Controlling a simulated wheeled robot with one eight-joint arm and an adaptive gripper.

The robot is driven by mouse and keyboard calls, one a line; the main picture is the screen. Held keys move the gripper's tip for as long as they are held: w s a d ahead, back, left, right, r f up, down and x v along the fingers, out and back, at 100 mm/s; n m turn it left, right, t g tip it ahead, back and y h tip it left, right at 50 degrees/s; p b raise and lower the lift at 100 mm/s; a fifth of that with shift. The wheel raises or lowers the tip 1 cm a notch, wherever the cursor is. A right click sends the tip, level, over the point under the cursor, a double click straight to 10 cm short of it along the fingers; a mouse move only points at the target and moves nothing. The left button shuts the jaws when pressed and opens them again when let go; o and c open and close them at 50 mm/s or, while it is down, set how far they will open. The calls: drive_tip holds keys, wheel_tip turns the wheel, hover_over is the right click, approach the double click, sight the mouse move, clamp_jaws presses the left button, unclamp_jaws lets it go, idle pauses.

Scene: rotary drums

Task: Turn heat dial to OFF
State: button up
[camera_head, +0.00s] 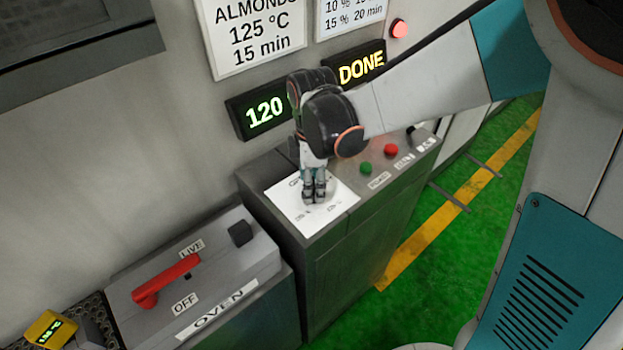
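My gripper (314,194) points down over a white label panel (290,208) on top of the grey control cabinet. Its fingers are at the middle of the panel, close together. The heat dial itself is hidden behind or under the fingers. I cannot tell whether they touch it or are shut on it. The small lettering around the fingers is partly covered and too small to read, so the dial's setting does not show.
Left of the cabinet is a box marked OVEN with a red lever (166,280) between LIVE and OFF. Green (365,168) and red (390,149) buttons sit right of the panel. Wall displays read 120 (264,111) and DONE (361,67). Green floor lies in front.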

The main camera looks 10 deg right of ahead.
drive_tip(key=n, duration=0.6)
drive_tip(key=shift+n, duration=0.4)
idle(0.3)
drive_tip(key=o, duration=1.1)
drive_tip(key=shift+c, duration=0.2)
